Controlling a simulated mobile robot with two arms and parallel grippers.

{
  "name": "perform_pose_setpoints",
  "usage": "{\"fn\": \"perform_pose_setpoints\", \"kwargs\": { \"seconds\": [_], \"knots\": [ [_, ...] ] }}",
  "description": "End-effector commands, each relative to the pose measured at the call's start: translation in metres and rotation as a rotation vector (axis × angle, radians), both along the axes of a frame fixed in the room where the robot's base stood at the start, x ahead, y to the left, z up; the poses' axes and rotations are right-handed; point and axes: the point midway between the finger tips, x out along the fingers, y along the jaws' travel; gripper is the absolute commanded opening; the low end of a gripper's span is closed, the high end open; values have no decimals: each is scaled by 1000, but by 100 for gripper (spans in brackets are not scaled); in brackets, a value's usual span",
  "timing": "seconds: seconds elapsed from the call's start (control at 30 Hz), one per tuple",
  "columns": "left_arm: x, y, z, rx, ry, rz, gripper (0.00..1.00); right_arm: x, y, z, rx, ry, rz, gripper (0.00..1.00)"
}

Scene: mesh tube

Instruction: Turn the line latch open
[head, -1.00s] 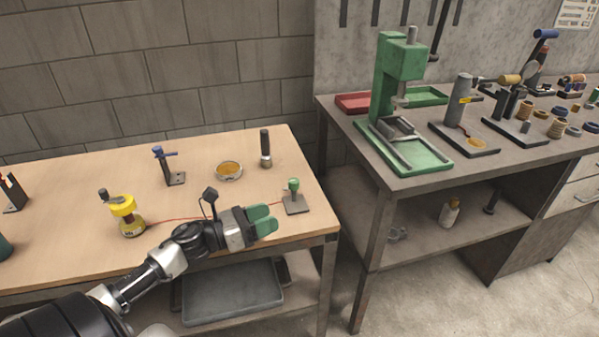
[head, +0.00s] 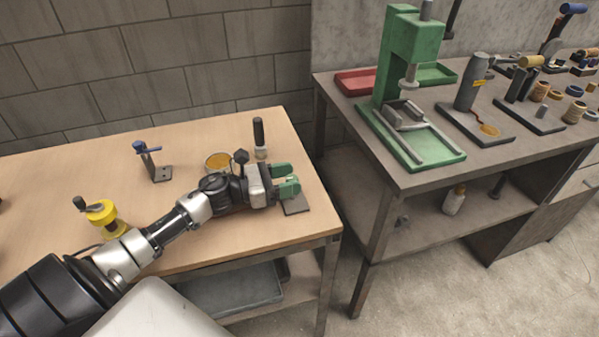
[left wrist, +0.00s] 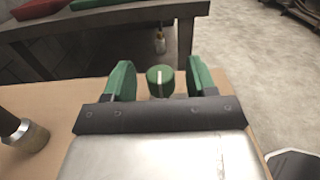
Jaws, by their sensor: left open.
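The line latch has a round green knob with a pale stripe, seen in the left wrist view (left wrist: 160,77). In the head view its dark base plate (head: 297,206) sits near the right end of the wooden bench, and my gripper largely hides the knob. My left gripper (head: 287,181) is open, its green fingers on either side of the knob. In the left wrist view my left gripper (left wrist: 161,82) shows a gap between each finger and the knob. My right gripper is not in view.
On the wooden bench (head: 60,185) stand a yellow reel (head: 104,217), a blue-handled bracket (head: 155,165), an amber-filled dish (head: 217,162) and a dark-handled tool (head: 260,138). A metal workbench (head: 390,185) with a green press (head: 408,60) stands to the right, across a gap.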

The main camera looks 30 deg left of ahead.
Motion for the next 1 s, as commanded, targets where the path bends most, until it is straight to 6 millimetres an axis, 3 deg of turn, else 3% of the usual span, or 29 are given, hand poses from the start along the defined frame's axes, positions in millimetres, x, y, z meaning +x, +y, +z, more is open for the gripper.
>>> {"fn": "perform_pose_setpoints", "kwargs": {
  "seconds": [0.2,0.57,0.87,1.0],
  "knots": [
    [20,-16,1,-1,-1,1,57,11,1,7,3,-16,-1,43],
    [23,-20,0,0,0,0,57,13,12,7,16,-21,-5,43],
    [23,-19,0,0,0,1,11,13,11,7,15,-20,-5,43],
    [23,-19,0,0,0,3,7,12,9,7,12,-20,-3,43]
  ]
}}
